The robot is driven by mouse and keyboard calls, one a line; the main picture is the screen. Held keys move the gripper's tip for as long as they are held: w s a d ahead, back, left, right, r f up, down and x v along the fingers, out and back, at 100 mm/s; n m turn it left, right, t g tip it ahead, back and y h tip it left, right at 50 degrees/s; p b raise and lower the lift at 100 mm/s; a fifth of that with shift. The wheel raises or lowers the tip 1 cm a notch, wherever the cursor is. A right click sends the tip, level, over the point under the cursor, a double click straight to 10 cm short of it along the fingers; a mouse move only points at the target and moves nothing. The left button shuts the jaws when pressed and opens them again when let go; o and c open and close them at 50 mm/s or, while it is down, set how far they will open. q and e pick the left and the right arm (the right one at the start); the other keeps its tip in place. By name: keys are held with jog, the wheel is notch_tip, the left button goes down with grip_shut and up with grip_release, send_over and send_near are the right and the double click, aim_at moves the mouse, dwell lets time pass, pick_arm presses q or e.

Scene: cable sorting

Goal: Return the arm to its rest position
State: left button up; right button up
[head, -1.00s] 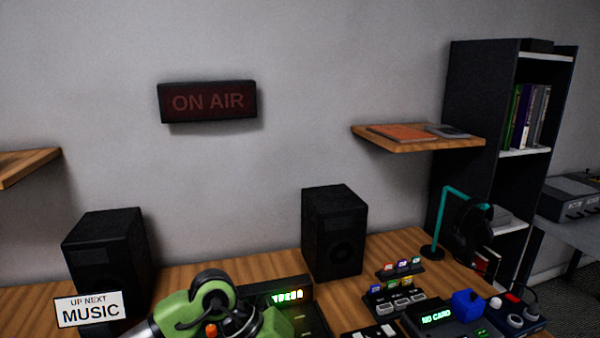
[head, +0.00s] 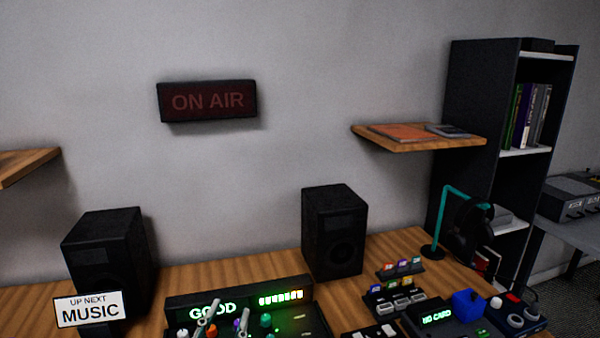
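Two slim grey fingers rise from the bottom edge in front of the mixing console (head: 182,302); they appear to be the tips of my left gripper (head: 230,310). They stand apart with nothing seen between them, and the rest of the gripper is below the picture. The console's display (head: 213,310) reads GOOD beside a lit bar, and coloured knobs show below. My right gripper is not in view.
Two black speakers (head: 105,260) and (head: 334,235) stand on the wooden desk. An UP NEXT MUSIC sign (head: 89,309) is at left.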

pick_arm(q)
jog(key=s+a+f+n+g, duration=0.1)
jog(key=s+a+f+g, duration=0.1)
jog(key=f, duration=0.3)
jog(key=s+a+f+g+y, duration=0.1)
jog(key=s+a+f+g, duration=0.1)
jog(key=s+f, duration=0.3)
jog(key=s+a+f+n+g+y, duration=0.1)
jog(key=s+a+f+g, duration=0.1)
jog(key=f, duration=0.4)
jog(key=shift+s+n+g, duration=0.3)
jog(key=shift+s+g, duration=0.4)
jog(key=s+f+g, duration=0.3)
jog(key=s+f, duration=0.1)
jog(key=s, duration=0.4)
jog(key=s+f+g, duration=0.4)
jog(key=s+f, duration=0.1)
jog(key=s, duration=0.4)
notch_tip(320, 180, down, 27)
jog(key=s+g, duration=0.1)
jog(key=s, duration=0.1)
jog(key=s+a+f, duration=0.2)
jog(key=s+f, duration=0.5)
jog(key=s, duration=0.1)
jog(key=s+a+f+g, duration=0.1)
jog(key=s+f, duration=0.7)
jog(key=s, duration=0.1)
jog(key=shift+a+f, duration=0.15)
jog(key=shift+a, duration=0.2)
